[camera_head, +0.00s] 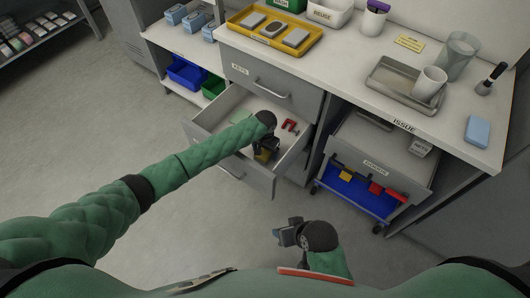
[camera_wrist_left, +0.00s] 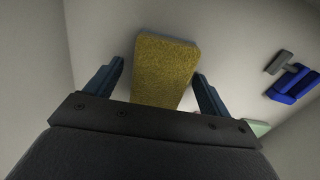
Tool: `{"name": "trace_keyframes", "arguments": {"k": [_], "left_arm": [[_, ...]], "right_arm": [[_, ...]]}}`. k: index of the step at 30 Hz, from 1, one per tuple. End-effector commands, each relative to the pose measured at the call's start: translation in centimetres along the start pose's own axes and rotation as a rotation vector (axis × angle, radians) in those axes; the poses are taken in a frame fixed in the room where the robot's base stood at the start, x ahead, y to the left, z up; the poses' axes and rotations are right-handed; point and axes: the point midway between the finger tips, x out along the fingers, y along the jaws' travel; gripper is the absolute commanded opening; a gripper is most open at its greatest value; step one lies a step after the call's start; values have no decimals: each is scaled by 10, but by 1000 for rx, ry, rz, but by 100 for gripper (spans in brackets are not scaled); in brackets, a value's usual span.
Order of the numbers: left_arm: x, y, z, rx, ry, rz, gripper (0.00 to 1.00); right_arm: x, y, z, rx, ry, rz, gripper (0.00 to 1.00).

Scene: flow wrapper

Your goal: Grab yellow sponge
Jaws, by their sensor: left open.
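The yellow sponge (camera_wrist_left: 162,70) lies on the drawer floor between the two open fingers of my left gripper (camera_wrist_left: 160,85) in the left wrist view. Small gaps show on both sides of it.
A red item (camera_head: 290,126) lies in the drawer near its right side. In the wrist view a blue item (camera_wrist_left: 293,86) lies to the right of the sponge. The drawer walls surround my left gripper. A cart with a blue bin (camera_head: 352,192) stands at right.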

Motion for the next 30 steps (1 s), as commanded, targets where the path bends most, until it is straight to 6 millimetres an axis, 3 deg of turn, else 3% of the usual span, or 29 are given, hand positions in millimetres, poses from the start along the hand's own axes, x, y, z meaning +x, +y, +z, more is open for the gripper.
{"name": "trace_keyframes", "arguments": {"k": [5,12,22,30], "left_arm": [[0,0,0,0,1,0,80],[0,0,0,0,1,0,35],[-5,0,0,0,2,0,34],[-46,0,-1,0,4,0,34]], "right_arm": [[0,0,0,0,-1,0,48],[1,0,1,0,-2,0,48],[1,0,1,0,-2,1,48],[6,2,2,1,1,1,48]]}}
